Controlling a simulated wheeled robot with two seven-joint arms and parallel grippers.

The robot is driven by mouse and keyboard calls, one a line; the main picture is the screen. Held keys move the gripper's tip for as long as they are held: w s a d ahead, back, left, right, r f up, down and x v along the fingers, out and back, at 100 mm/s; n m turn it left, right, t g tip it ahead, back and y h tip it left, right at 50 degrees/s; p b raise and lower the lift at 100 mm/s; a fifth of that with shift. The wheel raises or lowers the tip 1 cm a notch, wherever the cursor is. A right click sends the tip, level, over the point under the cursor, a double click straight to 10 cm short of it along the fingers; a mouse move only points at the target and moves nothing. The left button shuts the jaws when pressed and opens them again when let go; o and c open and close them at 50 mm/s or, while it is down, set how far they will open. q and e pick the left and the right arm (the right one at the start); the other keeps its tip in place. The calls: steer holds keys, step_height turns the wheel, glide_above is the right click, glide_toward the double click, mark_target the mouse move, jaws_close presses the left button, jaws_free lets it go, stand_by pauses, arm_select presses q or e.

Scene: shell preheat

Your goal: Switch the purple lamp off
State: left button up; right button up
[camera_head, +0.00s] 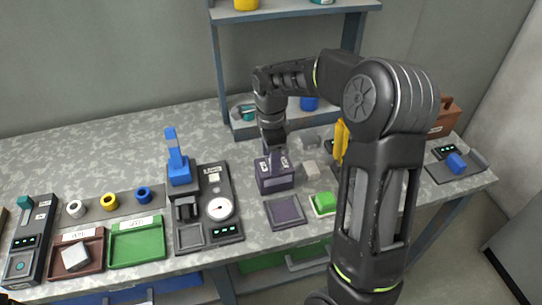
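A dark purple box-shaped device (275,182) stands on the table near the middle of the view, with pale labels on its front; I take it for the purple lamp. A dark purple square pad (285,212) lies in front of it. My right gripper (274,156) points down directly over the top of the purple device, touching it or very close. It hides the device's top, so the switch and its position do not show clearly. The gripper's fingers are dark and small here, and their opening is unclear. My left gripper is not in view.
A blue device (179,170) and a unit with a white dial (220,209) stand left of the purple device. A green block (324,202) and a grey block (310,169) are to its right. A green tray (137,243) lies further left. A shelf (296,12) rises behind.

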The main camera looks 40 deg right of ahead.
jaws_close()
steer(key=shift+s+d+r+t+y, duration=0.1)
steer(key=shift+d+t+y, duration=0.2)
steer(key=shift+y, duration=0.6)
steer(key=shift+o, duration=0.4)
jaws_free()
step_height(320, 180, up, 8)
steer(key=d, duration=0.1)
steer(key=shift+s+b, duration=0.15)
steer(key=shift+b, duration=0.3)
steer(key=shift+f, duration=0.2)
